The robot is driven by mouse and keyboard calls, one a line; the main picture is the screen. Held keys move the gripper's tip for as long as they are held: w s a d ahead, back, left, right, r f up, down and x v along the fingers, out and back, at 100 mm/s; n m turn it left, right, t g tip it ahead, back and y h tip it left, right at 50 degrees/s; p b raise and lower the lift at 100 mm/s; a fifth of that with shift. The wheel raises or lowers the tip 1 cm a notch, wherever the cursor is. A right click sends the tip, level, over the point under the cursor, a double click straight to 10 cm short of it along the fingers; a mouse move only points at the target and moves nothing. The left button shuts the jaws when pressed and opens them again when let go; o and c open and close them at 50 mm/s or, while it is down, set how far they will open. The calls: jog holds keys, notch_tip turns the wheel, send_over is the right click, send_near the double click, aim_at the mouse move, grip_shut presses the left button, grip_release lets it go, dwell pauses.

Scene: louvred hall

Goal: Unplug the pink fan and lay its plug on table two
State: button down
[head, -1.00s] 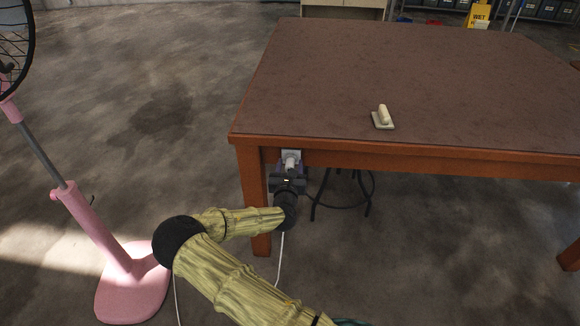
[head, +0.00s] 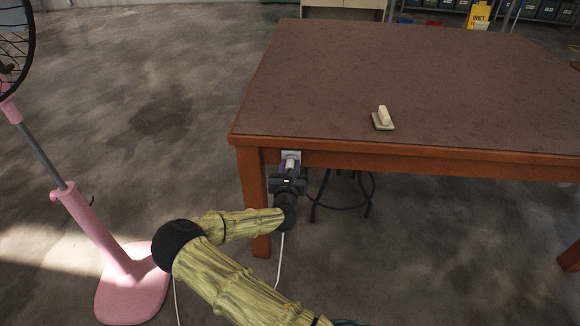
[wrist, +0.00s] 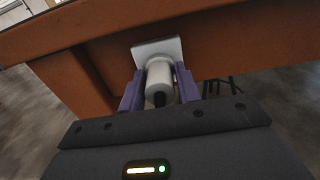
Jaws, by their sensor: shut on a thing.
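The pink fan (head: 85,225) stands on the floor at the left in the head view. Its white plug (wrist: 159,82) is at the white socket plate (wrist: 157,50) on the table's front apron, its face at or against the plate; I cannot tell how deep its pins sit. My gripper (wrist: 160,90) has its purple fingers on both sides of the plug, shut on it. In the head view the plug (head: 290,164) shows just above the gripper. A white cord (head: 280,262) hangs below. The brown table (head: 330,70) has a wide bare top; no label shows its number.
A small pale block with a grip (head: 383,118) lies on the tabletop near its front edge. A dark round-based stool (head: 342,195) stands under the table. A yellow wet-floor sign (head: 479,15) and shelves are behind.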

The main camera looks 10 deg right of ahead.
jog(key=shift+s+a, duration=0.1)
jog(key=shift+s, duration=0.05)
jog(key=v, duration=0.6)
jog(key=shift+s+p, duration=0.3)
jog(key=shift+p, duration=0.15)
dwell(0.4)
jog(key=s+f+n+y, duration=0.4)
jog(key=f+y, duration=0.2)
jog(key=f, duration=0.7)
jog(key=s+r+p, duration=0.2)
jog(key=r+p, duration=1.3)
jog(key=r, duration=0.1)
jog(key=s+r+p, duration=0.2)
jog(key=r+p, duration=1.3)
jog(key=r, duration=0.2)
jog(key=shift+d+t+p, duration=0.3)
jog(key=shift+t+p, duration=0.05)
jog(key=shift+t, duration=0.05)
